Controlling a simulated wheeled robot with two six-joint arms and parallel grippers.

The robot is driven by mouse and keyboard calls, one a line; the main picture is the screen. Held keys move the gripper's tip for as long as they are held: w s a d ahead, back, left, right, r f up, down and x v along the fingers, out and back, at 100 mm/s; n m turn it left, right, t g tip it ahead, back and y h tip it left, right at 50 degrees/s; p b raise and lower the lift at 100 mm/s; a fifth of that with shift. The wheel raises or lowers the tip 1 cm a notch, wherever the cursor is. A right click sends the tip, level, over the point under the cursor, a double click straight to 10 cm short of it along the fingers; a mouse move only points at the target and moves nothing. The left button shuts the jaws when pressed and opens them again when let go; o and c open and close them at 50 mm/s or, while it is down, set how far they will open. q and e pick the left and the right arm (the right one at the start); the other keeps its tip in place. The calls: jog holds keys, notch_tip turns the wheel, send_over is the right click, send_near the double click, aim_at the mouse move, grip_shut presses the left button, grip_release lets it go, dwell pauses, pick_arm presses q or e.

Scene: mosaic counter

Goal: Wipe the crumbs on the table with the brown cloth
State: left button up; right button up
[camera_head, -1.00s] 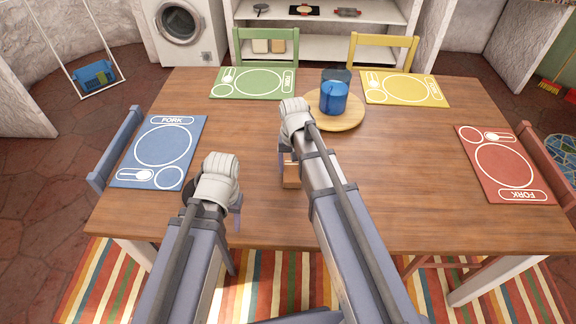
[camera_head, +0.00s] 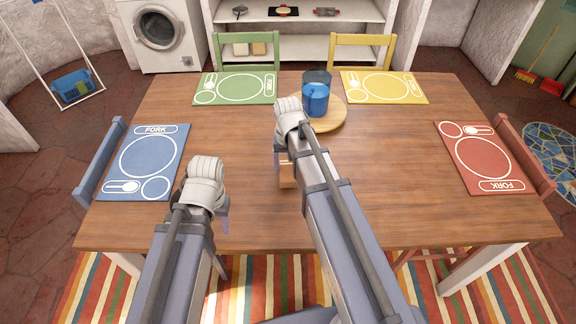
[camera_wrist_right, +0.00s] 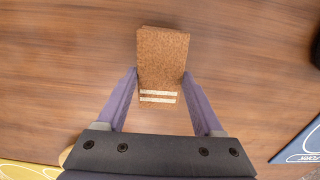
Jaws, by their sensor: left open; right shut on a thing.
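The brown cloth (camera_wrist_right: 163,60) is a folded brown block with two pale stripes, between the fingers of my right gripper (camera_wrist_right: 160,78) in the right wrist view. In the head view a bit of the cloth (camera_head: 286,175) shows beside my right gripper (camera_head: 281,160), over the middle-left of the wooden table (camera_head: 400,190). I cannot tell if the cloth touches the table. My left gripper (camera_head: 222,222) is open and empty near the table's front edge, its fingers partly hidden by the wrist. I can make out no crumbs; the arms hide part of the tabletop.
A round wooden board (camera_head: 328,122) with a blue cup (camera_head: 315,99) and a darker cup (camera_head: 317,77) stands beyond my right gripper. Blue (camera_head: 147,160), green (camera_head: 236,88), yellow (camera_head: 384,87) and red (camera_head: 485,158) placemats lie near the edges. The right-hand middle is clear.

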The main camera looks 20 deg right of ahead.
jog(key=shift+r+p, duration=1.65)
jog(key=shift+r, duration=0.4)
notch_tip(320, 180, up, 3)
jog(key=p, duration=0.3)
jog(key=shift+r, duration=0.1)
